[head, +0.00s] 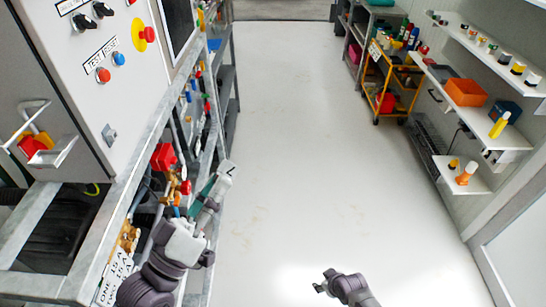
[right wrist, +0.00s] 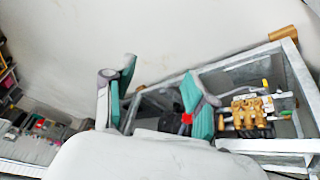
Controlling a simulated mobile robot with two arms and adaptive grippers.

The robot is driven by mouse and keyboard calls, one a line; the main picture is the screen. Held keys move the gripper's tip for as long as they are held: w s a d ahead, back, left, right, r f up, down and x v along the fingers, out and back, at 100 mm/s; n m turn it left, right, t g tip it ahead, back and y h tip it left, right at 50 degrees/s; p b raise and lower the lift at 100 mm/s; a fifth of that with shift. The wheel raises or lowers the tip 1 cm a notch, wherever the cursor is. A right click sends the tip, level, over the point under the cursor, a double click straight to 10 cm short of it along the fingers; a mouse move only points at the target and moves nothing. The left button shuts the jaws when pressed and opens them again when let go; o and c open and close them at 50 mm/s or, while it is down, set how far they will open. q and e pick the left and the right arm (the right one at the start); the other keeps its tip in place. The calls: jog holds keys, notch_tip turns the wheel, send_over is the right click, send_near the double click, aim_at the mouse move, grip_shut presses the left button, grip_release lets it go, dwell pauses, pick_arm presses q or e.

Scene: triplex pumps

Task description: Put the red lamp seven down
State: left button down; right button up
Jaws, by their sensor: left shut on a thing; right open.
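No red lamp seven can be clearly picked out in either view. My right gripper (head: 322,286) is over the floor at the bottom of the head view. It is open, with its teal fingers (right wrist: 160,95) apart in the right wrist view and nothing held between them. A small red part (right wrist: 187,118) shows near the right-hand finger; I cannot tell what it is.
A control cabinet (head: 112,95) with buttons stands on the frame at the left. A brass pump (right wrist: 250,112) sits in a frame. The floor (head: 300,150) is clear. An orange cart (head: 393,85) and wall shelves (head: 470,105) are at the right.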

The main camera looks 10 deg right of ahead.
jog(key=w+a+r+n+t+y, duration=0.1)
jog(key=w+a+r+n, duration=0.15)
jog(key=w+r, duration=0.55)
jog(key=w+a+r+n+t+y, duration=0.1)
jog(key=w+a+r+n, duration=0.2)
jog(key=r, duration=0.9)
jog(key=w+a+r+n+t+y, duration=0.1)
jog(key=w+a+r, duration=0.2)
jog(key=w+r, duration=0.55)
notch_tip(320, 180, up, 35)
jog(key=n+g+y, duration=0.2)
jog(key=n+y, duration=0.1)
jog(key=n, duration=1.8)
send_over(231, 171)
jog(key=s+d, duration=0.5)
jog(key=d, duration=0.1)
jog(key=x, duration=1.1)
jog(key=shift+w+a+f, duration=0.1)
jog(key=shift+w+a, duration=0.1)
